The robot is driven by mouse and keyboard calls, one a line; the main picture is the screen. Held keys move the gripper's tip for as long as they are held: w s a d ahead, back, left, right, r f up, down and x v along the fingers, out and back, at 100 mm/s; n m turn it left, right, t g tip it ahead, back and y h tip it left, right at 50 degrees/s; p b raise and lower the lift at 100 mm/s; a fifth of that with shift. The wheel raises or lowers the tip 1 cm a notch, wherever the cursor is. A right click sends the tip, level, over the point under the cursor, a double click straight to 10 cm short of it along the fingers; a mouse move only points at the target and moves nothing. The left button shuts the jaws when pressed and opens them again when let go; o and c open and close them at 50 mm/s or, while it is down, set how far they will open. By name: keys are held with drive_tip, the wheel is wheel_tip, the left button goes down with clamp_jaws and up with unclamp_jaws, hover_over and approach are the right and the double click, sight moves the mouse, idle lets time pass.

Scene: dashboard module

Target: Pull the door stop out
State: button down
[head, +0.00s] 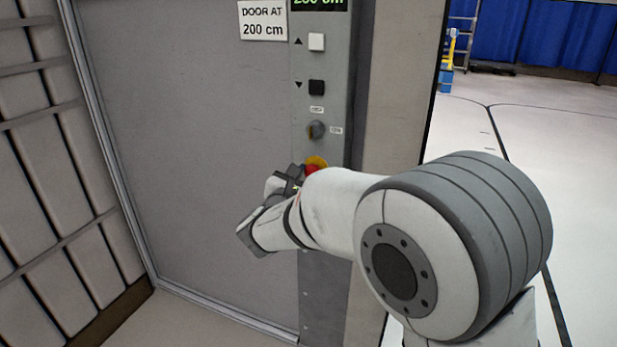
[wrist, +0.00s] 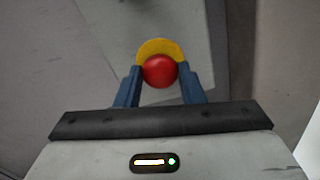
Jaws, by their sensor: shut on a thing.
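The door stop is a red mushroom button on a yellow disc. In the wrist view the red button (wrist: 159,71) sits between the two blue fingers of my gripper (wrist: 160,84). The fingers are shut on it from both sides. The yellow disc (wrist: 160,46) shows behind and above the button. In the head view the red button (head: 311,169) is partly hidden by my gripper (head: 290,183) and wrist, low on the grey control panel (head: 322,225). I cannot tell how far the button stands out from the disc.
Above the button on the panel are a key switch (head: 317,130), a black down button (head: 317,87) and a white up button (head: 316,42). A sign (head: 263,20) reads "DOOR AT 200 cm". A ribbed wall (head: 60,150) stands at left. Open floor (head: 540,150) lies at right.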

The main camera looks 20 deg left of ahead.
drive_tip(key=shift+s+f+b, duration=0.1)
drive_tip(key=shift+s+b, duration=0.25)
drive_tip(key=shift+s, duration=0.15)
drive_tip(key=c, duration=0.9)
unclamp_jaws()
drive_tip(key=shift+s, duration=0.1)
drive_tip(key=shift+c, duration=0.2)
drive_tip(key=s, duration=0.7)
drive_tip(key=shift+s+a+p, duration=0.3)
drive_tip(key=shift+s, duration=0.1)
